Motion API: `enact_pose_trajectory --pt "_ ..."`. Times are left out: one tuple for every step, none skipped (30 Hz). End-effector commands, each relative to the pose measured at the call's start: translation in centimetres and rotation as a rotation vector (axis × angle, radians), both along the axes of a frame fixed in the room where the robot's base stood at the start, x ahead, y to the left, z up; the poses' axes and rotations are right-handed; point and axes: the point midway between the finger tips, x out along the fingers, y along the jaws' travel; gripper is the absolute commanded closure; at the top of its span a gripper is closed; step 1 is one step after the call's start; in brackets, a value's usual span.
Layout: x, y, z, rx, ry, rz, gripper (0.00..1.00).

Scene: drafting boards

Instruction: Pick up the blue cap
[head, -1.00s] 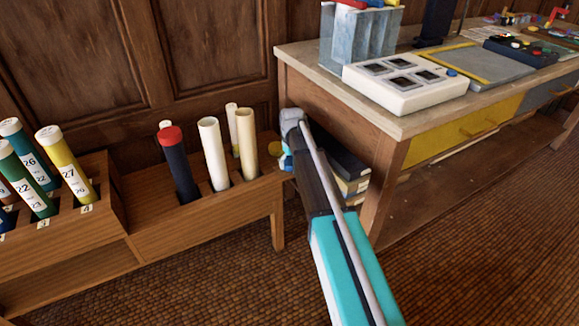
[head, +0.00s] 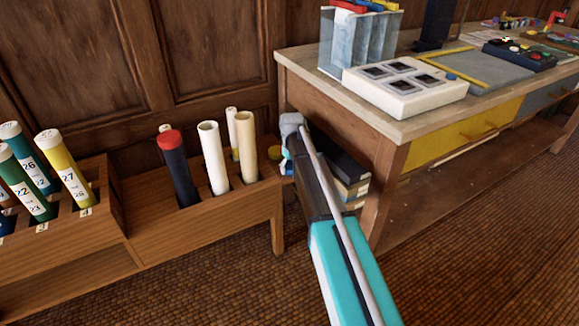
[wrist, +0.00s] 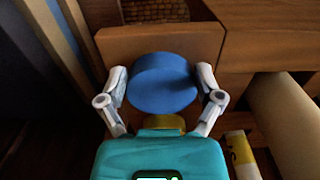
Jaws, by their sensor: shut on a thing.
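The blue cap (wrist: 162,83) is a round, flat-topped disc between the two fingers of my gripper (wrist: 163,92) in the wrist view. The fingers close on its left and right sides, so my gripper is shut on it. In the head view my gripper (head: 287,165) is at the right end of the wooden tube rack, mostly hidden behind my arm. The cap is largely hidden there.
The rack (head: 150,233) holds a dark tube with a red cap (head: 169,140) and several open pale tubes (head: 213,155). Numbered tubes stand at left. The workbench (head: 330,90) is close on the right, with dark boxes (head: 340,160) under it.

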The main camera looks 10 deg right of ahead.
Motion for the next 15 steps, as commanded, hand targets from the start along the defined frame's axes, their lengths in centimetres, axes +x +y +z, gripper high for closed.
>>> enact_pose_trajectory --pt "0.01 0.0 -0.01 0.0 0.0 0.0 0.36" --pt "0.01 0.0 -0.01 0.0 0.0 0.0 0.36" --pt "0.01 0.0 -0.02 0.0 0.0 0.0 0.36" --pt "0.01 0.0 -0.02 0.0 0.0 0.0 0.36" --pt "0.01 0.0 -0.02 0.0 0.0 0.0 0.36" --pt "0.01 0.0 -0.01 0.0 0.0 0.0 0.36" --pt "0.01 0.0 0.0 0.0 0.0 0.0 0.36" --pt "0.01 0.0 0.02 0.0 0.0 0.0 0.36" --pt "0.01 0.01 0.06 0.0 0.0 0.0 0.36" --pt "0.01 0.01 0.11 0.0 0.0 0.0 0.36" --pt "0.01 0.01 0.16 0.0 0.0 0.0 0.36" --pt "0.01 0.01 0.26 0.0 0.0 0.0 0.36" --pt "0.01 0.01 0.35 0.0 0.0 0.0 0.36" --pt "0.01 0.01 0.46 0.0 0.0 0.0 0.36" --pt "0.01 0.01 0.63 0.0 0.0 0.0 0.36"
